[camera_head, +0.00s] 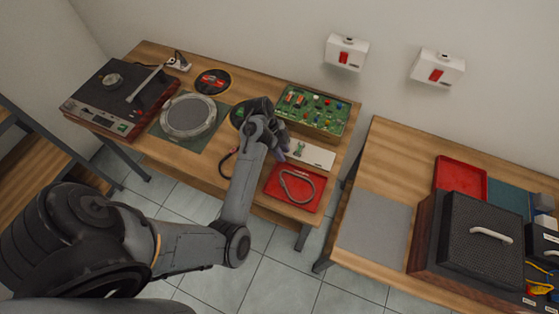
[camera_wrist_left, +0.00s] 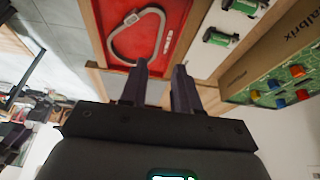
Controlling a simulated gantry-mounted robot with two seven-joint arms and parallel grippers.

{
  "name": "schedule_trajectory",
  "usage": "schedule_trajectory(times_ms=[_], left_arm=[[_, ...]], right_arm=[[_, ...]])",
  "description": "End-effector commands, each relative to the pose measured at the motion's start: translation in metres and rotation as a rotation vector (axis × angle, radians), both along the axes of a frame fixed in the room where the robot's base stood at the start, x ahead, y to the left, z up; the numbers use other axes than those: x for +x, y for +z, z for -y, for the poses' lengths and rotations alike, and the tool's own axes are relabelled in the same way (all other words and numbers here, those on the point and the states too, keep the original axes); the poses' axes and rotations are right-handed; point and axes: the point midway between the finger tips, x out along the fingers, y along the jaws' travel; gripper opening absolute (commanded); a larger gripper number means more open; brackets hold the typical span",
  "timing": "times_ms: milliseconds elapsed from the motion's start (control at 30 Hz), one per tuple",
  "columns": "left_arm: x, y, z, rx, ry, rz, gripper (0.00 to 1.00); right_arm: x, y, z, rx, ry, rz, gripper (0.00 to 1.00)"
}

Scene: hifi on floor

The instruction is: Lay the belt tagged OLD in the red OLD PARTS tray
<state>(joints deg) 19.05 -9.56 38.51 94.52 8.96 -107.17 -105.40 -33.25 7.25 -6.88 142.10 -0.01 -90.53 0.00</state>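A grey belt (camera_head: 297,187) lies as a loose loop inside a red tray (camera_head: 271,199) at the front right of the left table. In the left wrist view the belt (camera_wrist_left: 115,48) lies flat in the red tray (camera_wrist_left: 185,12), with a small pale piece on the loop. I cannot read any tag or tray lettering. My left gripper (camera_head: 281,152) is behind the tray, beside the circuit board box. In the left wrist view its two fingers (camera_wrist_left: 160,68) are apart with nothing between them, clear of the belt. My right gripper is not in view.
A turntable (camera_head: 120,97), a round platter (camera_head: 188,116) and a circuit board box (camera_head: 312,112) occupy the left table. A white card with green parts (camera_head: 312,154) lies behind the tray. The right table holds another red tray (camera_head: 460,178), a grey mat (camera_head: 373,225) and a dark cased unit (camera_head: 480,240).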

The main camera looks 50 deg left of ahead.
Motion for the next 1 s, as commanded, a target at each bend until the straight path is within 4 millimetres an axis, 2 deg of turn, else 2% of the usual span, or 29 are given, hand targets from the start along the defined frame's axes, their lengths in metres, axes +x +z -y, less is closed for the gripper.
schedule_trajectory(times_ms=[200, 300, 367, 533, 700, 800, 900, 1000], left_arm=[[-0.031, 0.003, -0.013, 0.139, 0.182, -0.061, 0.31], [-0.052, 0.006, -0.009, 0.229, 0.324, -0.073, 0.31], [-0.066, 0.009, 0.0, 0.271, 0.411, -0.066, 0.31], [-0.109, 0.017, 0.05, 0.291, 0.628, -0.02, 0.31], [-0.153, 0.027, 0.109, 0.202, 0.783, -0.006, 0.31], [-0.173, 0.033, 0.134, 0.143, 0.846, -0.015, 0.31], [-0.186, 0.038, 0.15, 0.1, 0.887, -0.027, 0.31], [-0.192, 0.041, 0.158, 0.078, 0.909, -0.036, 0.31]], right_arm=[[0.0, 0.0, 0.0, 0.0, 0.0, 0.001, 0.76], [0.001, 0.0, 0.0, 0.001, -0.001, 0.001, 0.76], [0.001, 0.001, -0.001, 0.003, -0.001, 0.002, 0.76], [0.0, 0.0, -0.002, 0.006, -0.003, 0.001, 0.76], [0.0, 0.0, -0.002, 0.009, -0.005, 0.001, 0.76], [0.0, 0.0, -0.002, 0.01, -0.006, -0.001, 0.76], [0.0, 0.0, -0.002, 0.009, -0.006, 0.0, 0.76], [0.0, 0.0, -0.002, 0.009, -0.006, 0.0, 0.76]])
